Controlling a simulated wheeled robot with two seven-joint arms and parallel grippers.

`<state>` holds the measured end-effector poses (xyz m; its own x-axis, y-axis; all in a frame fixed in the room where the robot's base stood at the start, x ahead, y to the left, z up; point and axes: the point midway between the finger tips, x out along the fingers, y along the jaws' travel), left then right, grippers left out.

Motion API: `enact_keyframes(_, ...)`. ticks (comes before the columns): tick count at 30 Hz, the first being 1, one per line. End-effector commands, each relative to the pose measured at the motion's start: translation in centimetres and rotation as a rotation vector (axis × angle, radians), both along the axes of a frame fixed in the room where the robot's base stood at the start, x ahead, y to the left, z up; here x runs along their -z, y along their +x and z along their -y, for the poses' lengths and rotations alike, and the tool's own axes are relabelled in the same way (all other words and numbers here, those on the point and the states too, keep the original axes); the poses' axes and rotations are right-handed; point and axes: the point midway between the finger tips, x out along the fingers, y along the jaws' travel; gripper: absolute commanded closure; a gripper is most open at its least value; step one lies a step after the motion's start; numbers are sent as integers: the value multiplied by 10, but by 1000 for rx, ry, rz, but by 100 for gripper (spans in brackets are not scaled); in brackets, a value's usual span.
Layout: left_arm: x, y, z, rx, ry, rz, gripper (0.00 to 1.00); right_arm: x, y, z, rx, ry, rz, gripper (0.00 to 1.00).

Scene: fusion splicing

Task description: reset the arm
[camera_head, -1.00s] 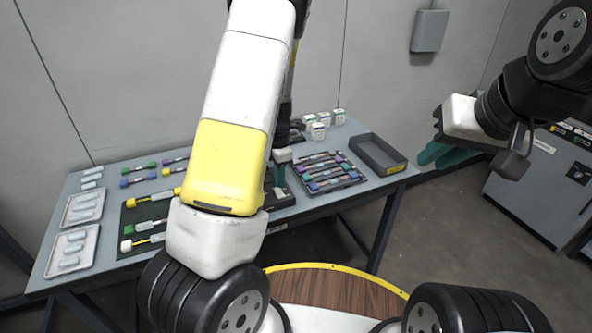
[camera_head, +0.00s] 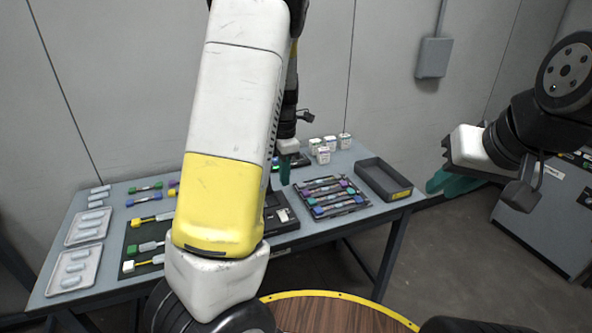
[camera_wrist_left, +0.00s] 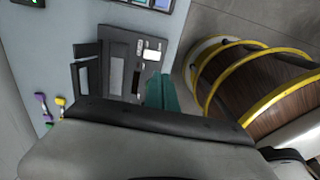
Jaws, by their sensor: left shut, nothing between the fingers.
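My left arm reaches over the table, its white and yellow links covering part of it in the head view. My left gripper (camera_head: 285,168) has teal fingers closed together with nothing between them, above the table near the dark splicing device (camera_head: 280,215). The left wrist view shows the teal fingers (camera_wrist_left: 160,92) beside the grey-black device (camera_wrist_left: 125,65), which has a white screen. My right gripper (camera_head: 441,181) hangs in the air right of the table. Its teal fingers overlap, so its opening is unclear.
The blue-grey table (camera_head: 110,270) carries a rack of colored connectors (camera_head: 333,197), an empty dark tray (camera_head: 384,180), small white boxes (camera_head: 323,152) and two pale trays (camera_head: 73,268) at left. A grey cabinet (camera_head: 545,220) stands at right. Floor between table and cabinet is clear.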

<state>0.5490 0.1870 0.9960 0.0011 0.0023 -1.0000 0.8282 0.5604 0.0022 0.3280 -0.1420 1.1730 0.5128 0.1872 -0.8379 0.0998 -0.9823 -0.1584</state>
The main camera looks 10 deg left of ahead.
Motion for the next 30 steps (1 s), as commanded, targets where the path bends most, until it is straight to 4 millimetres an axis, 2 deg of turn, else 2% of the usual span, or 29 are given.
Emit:
enact_keyframes(6,-2,-1,0,13,-7,4,100,0,0,0,0,0,0,81)
enact_keyframes(11,-24,-17,7,187,-73,45,100,0,0,0,0,0,0,81)
enact_keyframes(15,-63,-48,18,518,-143,149,100,0,0,0,0,0,0,81)
enact_keyframes(20,-108,-90,30,953,-132,309,100,0,0,0,0,0,0,81)
enact_keyframes(24,-142,-131,37,1333,-25,443,100,0,0,0,0,0,0,81)
enact_keyframes(30,-170,-186,42,1820,242,540,100,0,0,0,0,0,0,81)
